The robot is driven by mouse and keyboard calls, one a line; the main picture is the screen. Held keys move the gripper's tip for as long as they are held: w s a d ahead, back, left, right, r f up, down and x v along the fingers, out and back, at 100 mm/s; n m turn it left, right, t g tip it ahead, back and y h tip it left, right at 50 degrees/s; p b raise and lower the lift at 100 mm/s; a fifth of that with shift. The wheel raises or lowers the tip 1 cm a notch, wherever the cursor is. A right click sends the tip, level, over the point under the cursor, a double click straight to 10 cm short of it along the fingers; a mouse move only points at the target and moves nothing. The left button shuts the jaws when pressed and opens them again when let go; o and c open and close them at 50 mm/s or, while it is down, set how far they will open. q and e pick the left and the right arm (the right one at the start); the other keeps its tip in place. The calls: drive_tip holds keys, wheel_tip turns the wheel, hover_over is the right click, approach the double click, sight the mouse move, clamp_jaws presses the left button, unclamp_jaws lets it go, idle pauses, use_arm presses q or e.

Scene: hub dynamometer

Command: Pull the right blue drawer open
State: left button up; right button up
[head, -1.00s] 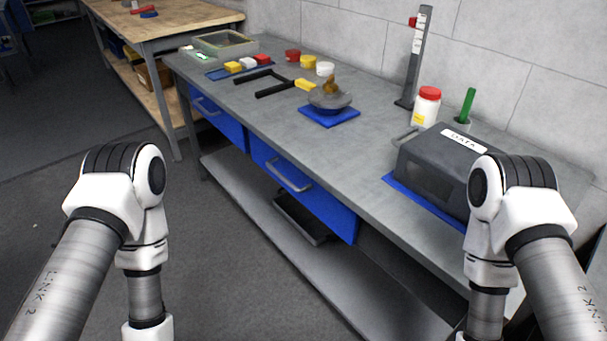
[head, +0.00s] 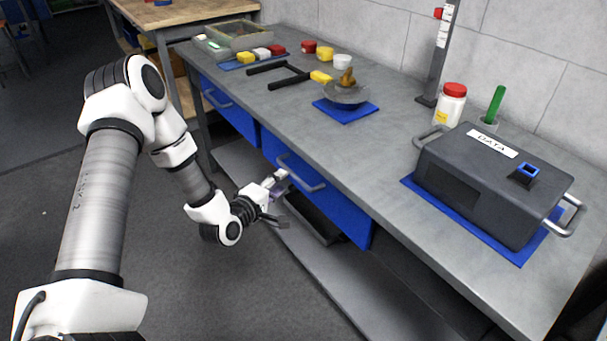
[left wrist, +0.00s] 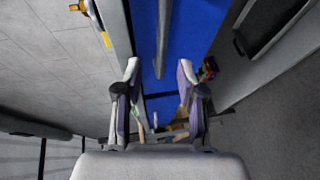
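The right blue drawer (head: 345,214) sits under the grey bench top and looks shut. Its grey bar handle (head: 312,186) runs along its front. My left gripper (head: 284,197) is open and empty, just in front of this drawer near the handle's left end. In the left wrist view, the open fingers (left wrist: 159,74) point at the blue drawer front (left wrist: 195,30). The grey handle (left wrist: 161,40) lies ahead, in line with the gap between them. I see no contact with the handle. My right gripper is out of view.
A second blue drawer (head: 228,110) is to the left. A lower shelf (head: 330,285) with a dark tray (head: 312,218) lies below. The bench top holds a dark DATA case (head: 485,185), a jar (head: 450,105) and several small items. Floor in front is clear.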

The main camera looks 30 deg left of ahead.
sight(291, 175)
use_arm(q)
drive_tip(key=w, duration=0.2)
drive_tip(key=w+f, duration=0.1)
drive_tip(key=w, duration=0.3)
drive_tip(key=shift+w+f, duration=0.25)
drive_tip(key=shift+w, duration=0.15)
clamp_jaws()
